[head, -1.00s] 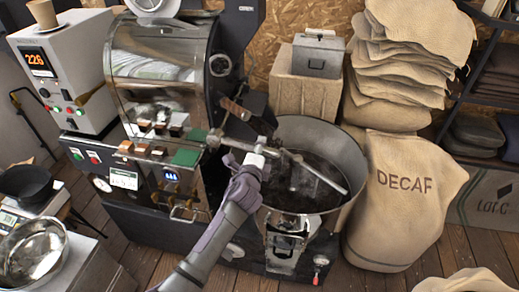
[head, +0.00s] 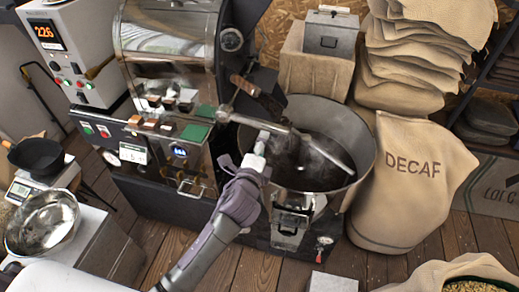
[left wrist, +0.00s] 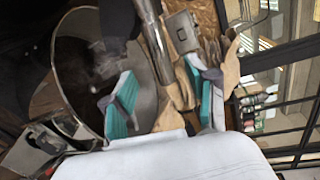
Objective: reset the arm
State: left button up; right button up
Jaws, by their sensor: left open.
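My left arm comes up from the bottom middle of the head view. Its left gripper (head: 260,145) is at the left rim of the round cooling bin (head: 368,150), and its fingertips are hard to make out there. The cooling bin also shows in that view (left wrist: 70,92), beyond the fingers. I cannot tell whether the gripper touches the rim. My right gripper is in neither view.
The roaster (head: 165,40) stands behind and left of the arm. A DECAF sack (head: 410,190) stands right of the bin. A metal bowl (head: 42,222) and black pan (head: 37,155) are at the left. An open sack of beans (head: 440,272) is at the bottom right. Floor shows between.

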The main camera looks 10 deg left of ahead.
pick_arm(q)
jog(key=shift+s+r, duration=0.1)
jog(key=shift+s, duration=0.8)
jog(key=s+a+f+n+g, duration=0.25)
jog(key=s+f, duration=0.25)
jog(key=f, duration=0.7)
jog(key=s+a+f+n+g, duration=0.1)
jog(key=s+f+n+g, duration=0.3)
jog(key=f, duration=0.9)
jog(key=s+a+f+n+g, duration=0.2)
jog(key=s+f, duration=0.5)
jog(key=f, duration=0.5)
jog(key=s+a+f+n+g, duration=0.2)
jog(key=s+f, duration=0.3)
jog(key=s, duration=0.5)
jog(key=s+a+f+n+g, duration=0.2)
jog(key=s+f+n, duration=0.2)
jog(key=s, duration=0.7)
jog(key=s+a+f+n+g, duration=0.2)
jog(key=s+f, duration=0.5)
jog(key=s, duration=0.4)
jog(key=shift+f+n+g+b, duration=0.15)
jog(key=shift+n+g+b, duration=0.2)
jog(key=shift+n, duration=0.2)
